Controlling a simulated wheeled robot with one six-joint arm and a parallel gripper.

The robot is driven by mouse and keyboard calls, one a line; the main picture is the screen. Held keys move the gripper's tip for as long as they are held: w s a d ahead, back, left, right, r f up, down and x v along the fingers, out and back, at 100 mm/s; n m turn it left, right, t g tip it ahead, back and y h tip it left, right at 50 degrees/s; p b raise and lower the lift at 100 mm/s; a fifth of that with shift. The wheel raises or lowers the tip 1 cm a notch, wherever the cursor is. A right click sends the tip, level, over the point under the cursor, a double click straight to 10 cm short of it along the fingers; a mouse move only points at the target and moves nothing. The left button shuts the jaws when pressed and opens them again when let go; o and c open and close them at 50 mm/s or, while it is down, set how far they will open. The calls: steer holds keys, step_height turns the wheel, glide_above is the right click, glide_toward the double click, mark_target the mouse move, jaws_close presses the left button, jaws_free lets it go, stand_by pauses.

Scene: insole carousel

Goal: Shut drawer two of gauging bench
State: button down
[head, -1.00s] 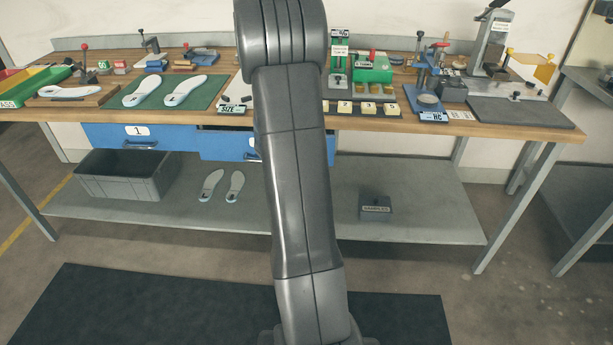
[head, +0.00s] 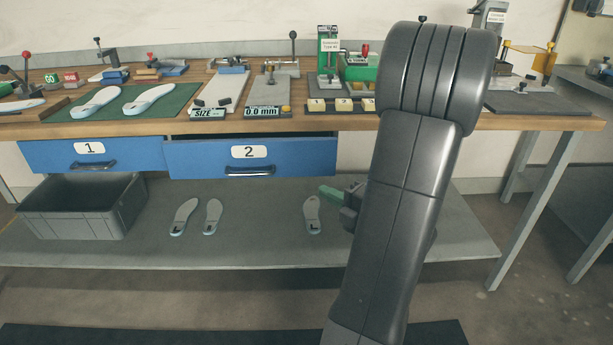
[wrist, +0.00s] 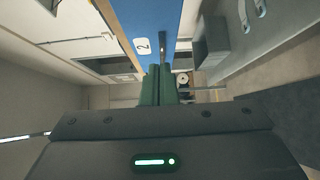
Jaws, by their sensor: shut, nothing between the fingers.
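Drawer two (head: 205,160) of the gauging bench (head: 530,122) has a blue front, a white label "2" and a dark bar handle (head: 250,171). It stands partly out: its front sits forward of drawer one's, with a dark gap above it under the worktop. My gripper (head: 322,190) shows below and in front of the drawer's right end, its green fingers pointing left and shut with nothing between them. In the wrist view the green fingers (wrist: 160,70) point along the blue front (wrist: 150,18) towards the handle; whether they touch it I cannot tell.
Drawer one (head: 40,155), left of drawer two, looks shut. A grey crate (head: 125,215) and several insoles (head: 185,215) are on the lower shelf (head: 270,245). Fixtures crowd the worktop. My arm hides the bench's right part.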

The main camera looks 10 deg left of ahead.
mark_target(306, 161)
steer(key=x, duration=0.4)
steer(key=b+x, duration=0.1)
steer(key=x, duration=0.2)
steer(key=w+x, duration=0.1)
steer(key=x, duration=0.3)
steer(key=shift+w+d+r, duration=0.15)
steer(key=shift+w+r, duration=0.05)
steer(key=shift+w, duration=0.1)
steer(key=shift+w+r, duration=0.1)
steer(key=shift+w, duration=0.55)
steer(key=w+b, duration=0.1)
steer(key=w, duration=0.1)
steer(key=w+a+b, duration=0.1)
steer(key=w+b, duration=0.1)
steer(key=shift+w+a+f, duration=0.2)
steer(key=shift+w, duration=0.15)
steer(key=shift+w+r, duration=0.1)
steer(key=shift+r, duration=0.3)
